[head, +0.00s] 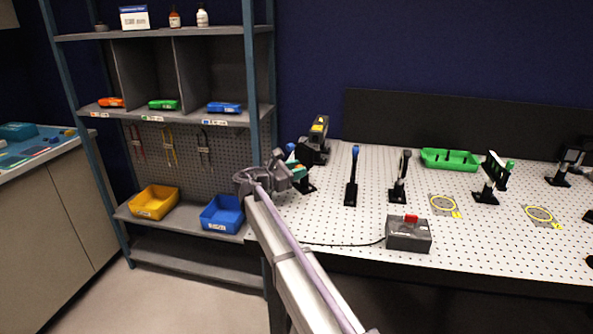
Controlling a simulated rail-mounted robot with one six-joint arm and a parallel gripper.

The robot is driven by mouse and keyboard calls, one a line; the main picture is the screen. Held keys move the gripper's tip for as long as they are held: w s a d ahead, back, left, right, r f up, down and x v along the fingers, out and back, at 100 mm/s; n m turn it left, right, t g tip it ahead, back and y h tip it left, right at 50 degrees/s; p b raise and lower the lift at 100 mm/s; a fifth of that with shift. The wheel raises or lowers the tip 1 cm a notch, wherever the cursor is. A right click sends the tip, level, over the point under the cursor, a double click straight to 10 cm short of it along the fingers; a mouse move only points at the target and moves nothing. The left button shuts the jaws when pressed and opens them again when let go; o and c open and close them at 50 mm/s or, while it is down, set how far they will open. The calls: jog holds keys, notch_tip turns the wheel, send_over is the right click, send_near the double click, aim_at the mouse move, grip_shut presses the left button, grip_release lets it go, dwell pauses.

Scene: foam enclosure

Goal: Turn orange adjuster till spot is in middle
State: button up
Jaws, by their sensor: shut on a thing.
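My gripper (296,170) is at the left end of the perforated white table, right up against a small optical mount (307,185) with a black base. It is shut on a small part there, seemingly the orange adjuster. The adjuster is hidden by the gripper and arm, so its colour and turn cannot be told. A bit of blue and teal-green shows around the jaws. A black laser-like box (317,140) with a yellow label stands just behind. I cannot make out a light spot anywhere.
A blue-topped black post (352,178), a black mount (399,180) and a green-topped mount (491,180) stand to the right. A grey box with a red switch (408,234) sits at the front edge. A green tray (450,159) lies behind. Shelving (187,119) stands left.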

jog(key=shift+m, duration=0.3)
jog(key=m, duration=0.3)
jog(key=shift+m, duration=2)
jog(key=o, duration=0.9)
jog(key=v, duration=1)
jog(key=shift+s+a, duration=0.3)
